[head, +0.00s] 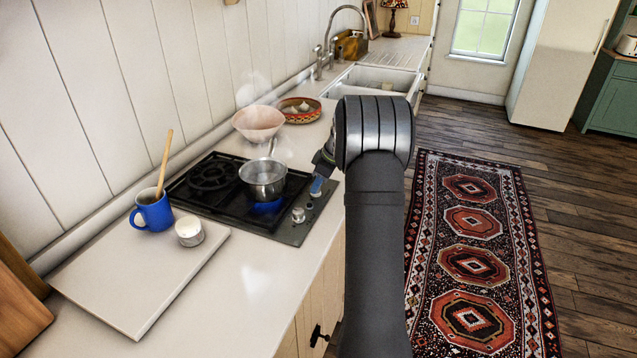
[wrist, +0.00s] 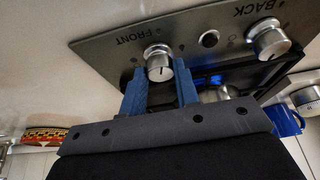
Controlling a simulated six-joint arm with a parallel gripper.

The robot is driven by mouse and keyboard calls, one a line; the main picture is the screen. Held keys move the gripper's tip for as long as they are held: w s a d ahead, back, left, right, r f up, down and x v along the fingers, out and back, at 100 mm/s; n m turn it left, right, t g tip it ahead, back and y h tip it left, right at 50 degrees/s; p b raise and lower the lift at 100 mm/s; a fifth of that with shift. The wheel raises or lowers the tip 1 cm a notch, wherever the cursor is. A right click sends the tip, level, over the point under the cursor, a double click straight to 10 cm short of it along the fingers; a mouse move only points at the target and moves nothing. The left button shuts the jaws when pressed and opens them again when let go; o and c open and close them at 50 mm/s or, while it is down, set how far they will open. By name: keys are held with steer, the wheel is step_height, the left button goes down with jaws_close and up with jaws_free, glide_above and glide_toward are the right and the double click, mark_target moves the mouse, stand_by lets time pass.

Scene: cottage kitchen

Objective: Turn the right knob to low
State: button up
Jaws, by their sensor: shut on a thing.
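The right knob (wrist: 159,64), a silver knob beside the word FRONT, shows in the wrist view with a dark pointer line on its face. My gripper (wrist: 157,82) has its two blue fingers shut on this knob, one on each side. In the head view my gripper (head: 317,186) is at the right end of the black hob's (head: 212,207) front panel and hides the right knob. The other knob (wrist: 270,40), beside the word BACK, is free; it also shows in the head view (head: 298,215).
A steel pot (head: 263,178) stands on the hob with a blue flame (head: 266,207) glowing by it and steam above. A pink bowl (head: 258,122) is behind.

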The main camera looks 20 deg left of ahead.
steer(key=o, duration=1)
steer(key=shift+c, duration=0.2)
steer(key=v, duration=1.7)
steer(key=shift+d+r, duration=0.15)
steer(key=x, duration=1.7)
steer(key=shift+f, duration=0.2)
steer(key=shift+r, duration=0.1)
